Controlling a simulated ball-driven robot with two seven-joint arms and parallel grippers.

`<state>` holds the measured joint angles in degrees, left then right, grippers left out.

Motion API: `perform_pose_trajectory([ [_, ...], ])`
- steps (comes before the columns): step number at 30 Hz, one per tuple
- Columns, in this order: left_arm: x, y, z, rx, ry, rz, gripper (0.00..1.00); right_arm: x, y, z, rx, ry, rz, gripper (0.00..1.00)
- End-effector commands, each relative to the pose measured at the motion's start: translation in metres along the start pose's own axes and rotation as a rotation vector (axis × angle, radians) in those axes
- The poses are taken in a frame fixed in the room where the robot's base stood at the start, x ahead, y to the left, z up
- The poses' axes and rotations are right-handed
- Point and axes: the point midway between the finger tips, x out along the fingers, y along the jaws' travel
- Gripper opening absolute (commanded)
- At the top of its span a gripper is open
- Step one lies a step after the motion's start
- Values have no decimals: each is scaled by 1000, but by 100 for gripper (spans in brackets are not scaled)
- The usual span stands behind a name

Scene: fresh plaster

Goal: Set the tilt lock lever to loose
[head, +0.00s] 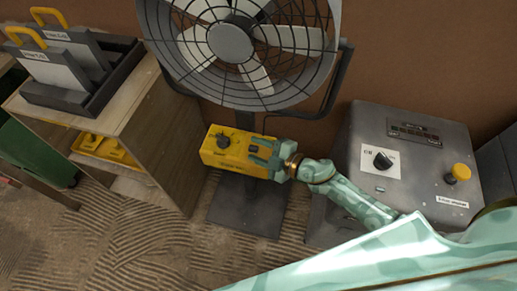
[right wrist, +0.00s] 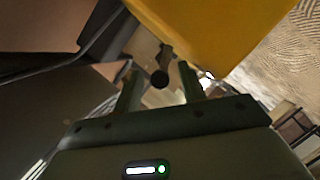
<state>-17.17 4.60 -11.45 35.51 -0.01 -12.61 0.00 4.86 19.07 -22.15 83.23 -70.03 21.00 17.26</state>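A large grey fan (head: 229,42) stands on a column, with a yellow control box (head: 216,152) in front of the column. In the right wrist view the yellow box (right wrist: 222,32) fills the upper right. A short dark lever (right wrist: 165,56) with a round black knob shows beside it, taken to be the tilt lock lever. My right gripper (head: 262,156) is at the right end of the box. Its two fingers (right wrist: 158,88) are apart, with the knob seen in the gap; contact is not visible. In the head view the gripper hides the lever. My left gripper is not in view.
A grey console (head: 403,188) with a black dial and a yellow button stands at right. A wooden cabinet (head: 150,130) at left carries a dark rack (head: 85,98) of yellow-handled boards. The fan's base plate (head: 245,212) lies on the ridged floor.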

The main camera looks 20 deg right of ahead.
Motion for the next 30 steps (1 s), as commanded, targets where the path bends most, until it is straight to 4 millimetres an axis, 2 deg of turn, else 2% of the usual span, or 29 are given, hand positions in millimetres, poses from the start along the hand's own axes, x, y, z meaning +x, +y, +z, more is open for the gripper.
perform_pose_trajectory([
  [4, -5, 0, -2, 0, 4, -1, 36, -1, 5, -4, -1, 2, 1, 41],
  [8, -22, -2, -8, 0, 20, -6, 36, -8, 26, -17, -6, 2, 5, 41],
  [9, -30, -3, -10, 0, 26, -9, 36, -10, 35, -23, -7, 2, 6, 41],
  [17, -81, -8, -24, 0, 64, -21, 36, -54, 51, -87, -4, 3, 3, 41],
  [24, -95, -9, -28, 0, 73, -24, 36, -91, 29, -130, 3, 1, 0, 41],
  [30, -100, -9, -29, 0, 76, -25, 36, -108, 22, -150, 1, 0, 0, 41],
])
